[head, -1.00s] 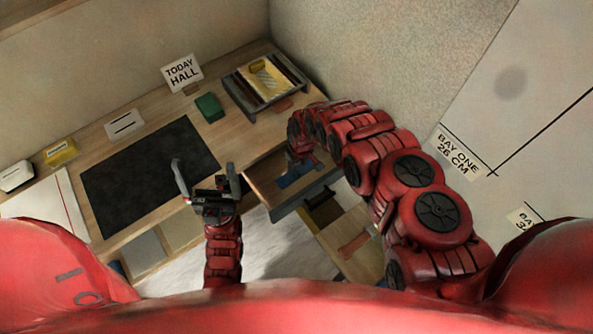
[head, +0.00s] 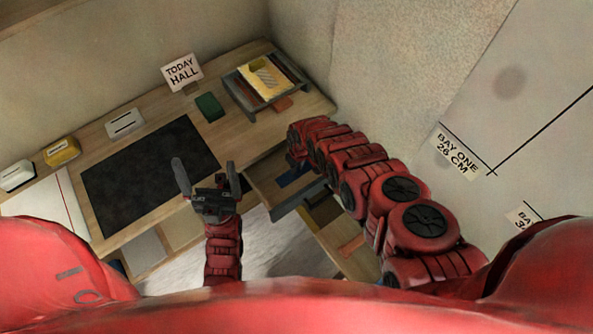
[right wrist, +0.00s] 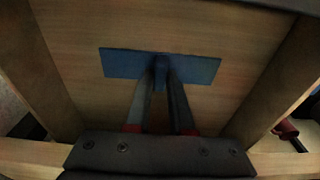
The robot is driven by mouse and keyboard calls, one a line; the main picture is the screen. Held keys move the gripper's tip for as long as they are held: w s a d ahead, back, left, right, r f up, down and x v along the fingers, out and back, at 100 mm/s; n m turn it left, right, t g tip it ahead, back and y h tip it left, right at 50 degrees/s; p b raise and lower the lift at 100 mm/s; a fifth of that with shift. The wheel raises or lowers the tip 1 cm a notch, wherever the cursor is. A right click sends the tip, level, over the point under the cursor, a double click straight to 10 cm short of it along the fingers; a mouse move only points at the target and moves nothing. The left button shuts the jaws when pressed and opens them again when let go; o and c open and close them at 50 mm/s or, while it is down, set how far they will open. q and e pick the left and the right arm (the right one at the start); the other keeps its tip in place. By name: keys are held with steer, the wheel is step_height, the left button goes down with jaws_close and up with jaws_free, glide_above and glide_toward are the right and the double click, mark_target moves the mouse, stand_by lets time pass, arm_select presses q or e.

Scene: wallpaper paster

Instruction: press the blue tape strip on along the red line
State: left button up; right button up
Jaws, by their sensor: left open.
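A red line (head: 73,206) runs along the white sheet at the left of the bench. In the right wrist view a blue T-shaped piece (right wrist: 195,69) lies in a wooden drawer; I cannot tell whether it is the tape strip. It also shows in part in the head view (head: 295,175). My right gripper (right wrist: 161,72) has its two fingers close together on either side of the blue stem, which fills the gap. The arm hides this gripper in the head view. My left gripper (head: 208,178) is open and empty, above the front edge of the dark mat.
A dark mat (head: 140,180) covers the bench middle. A green block (head: 209,107), a rack with a yellow item (head: 265,79) and a "TODAY HALL" sign (head: 182,73) stand behind. The drawer walls (right wrist: 285,85) stand close around the right gripper. The right wall carries a "BAY ONE" label (head: 458,153).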

jaws_close()
steer(key=shift+r, duration=0.1)
steer(key=shift+w+r, duration=0.1)
steer(key=shift+r, duration=0.4)
step_height(320, 180, up, 9)
steer(key=b, duration=0.1)
stand_by(0.4)
steer(key=shift+f, duration=0.1)
steer(key=shift+c, duration=0.6)
jaws_free()
jaws_close()
